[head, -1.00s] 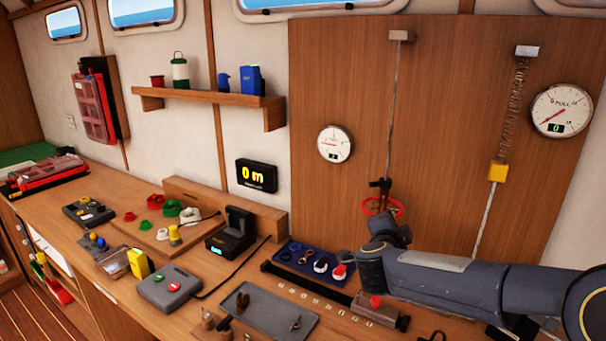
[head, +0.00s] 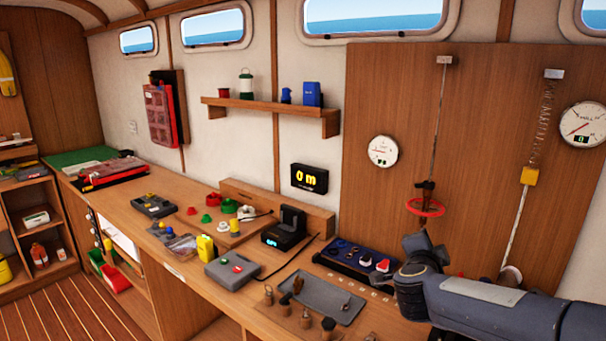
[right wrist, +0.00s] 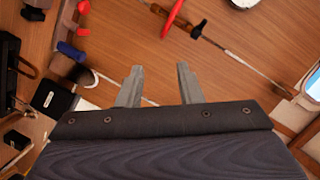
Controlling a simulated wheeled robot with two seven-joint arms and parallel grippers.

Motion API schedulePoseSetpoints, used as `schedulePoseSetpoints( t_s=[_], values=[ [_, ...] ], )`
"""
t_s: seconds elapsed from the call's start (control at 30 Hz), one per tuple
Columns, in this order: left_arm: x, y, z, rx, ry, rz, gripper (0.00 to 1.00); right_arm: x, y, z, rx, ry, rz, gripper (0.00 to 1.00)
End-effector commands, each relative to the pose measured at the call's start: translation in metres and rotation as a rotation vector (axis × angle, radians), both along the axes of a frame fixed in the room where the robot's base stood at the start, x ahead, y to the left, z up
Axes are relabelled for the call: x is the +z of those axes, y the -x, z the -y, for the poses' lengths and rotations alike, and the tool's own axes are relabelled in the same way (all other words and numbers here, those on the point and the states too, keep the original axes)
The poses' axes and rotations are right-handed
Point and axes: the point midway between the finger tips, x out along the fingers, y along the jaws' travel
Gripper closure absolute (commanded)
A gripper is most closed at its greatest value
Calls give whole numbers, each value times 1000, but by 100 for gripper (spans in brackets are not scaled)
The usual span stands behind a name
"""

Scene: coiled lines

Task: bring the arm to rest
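My right arm comes in from the right in the head view, with its gripper (head: 420,242) over the back of the bench, just below a red ring (head: 425,207) on a hanging line. In the right wrist view the two fingers of the right gripper (right wrist: 159,82) stand apart with nothing between them. The red ring (right wrist: 172,18) lies beyond the fingertips there, clear of them. My left gripper is in neither view.
A dark blue tray (head: 340,257) of small parts lies left of my right arm. A grey tray (head: 335,299), a grey box with buttons (head: 232,271) and a black device (head: 288,232) stand farther left. The wooden panel (head: 480,150) rises behind.

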Motion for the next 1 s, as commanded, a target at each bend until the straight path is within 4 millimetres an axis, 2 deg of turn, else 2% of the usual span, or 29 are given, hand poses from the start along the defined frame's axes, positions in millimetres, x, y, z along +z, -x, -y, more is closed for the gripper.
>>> schedulePoseSetpoints(
  t_s=[0.33, 0.47, 0.57, 0.67, 0.73, 0.9, 1.0],
  values=[
    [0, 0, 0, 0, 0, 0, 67, 25, 21, -16, 220, 46, 22, 67],
    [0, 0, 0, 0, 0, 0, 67, 34, 42, -28, 357, 82, 12, 67],
    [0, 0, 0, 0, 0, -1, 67, 36, 66, -39, 479, 120, -13, 67],
    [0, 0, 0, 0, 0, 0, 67, 29, 102, -52, 624, 168, -74, 67],
    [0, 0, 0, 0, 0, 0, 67, 15, 140, -62, 743, 211, -150, 67],
    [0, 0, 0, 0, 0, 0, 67, -49, 248, -72, 991, 290, -433, 67],
    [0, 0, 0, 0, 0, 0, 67, -82, 298, -69, 1069, 309, -585, 67]
  ],
)
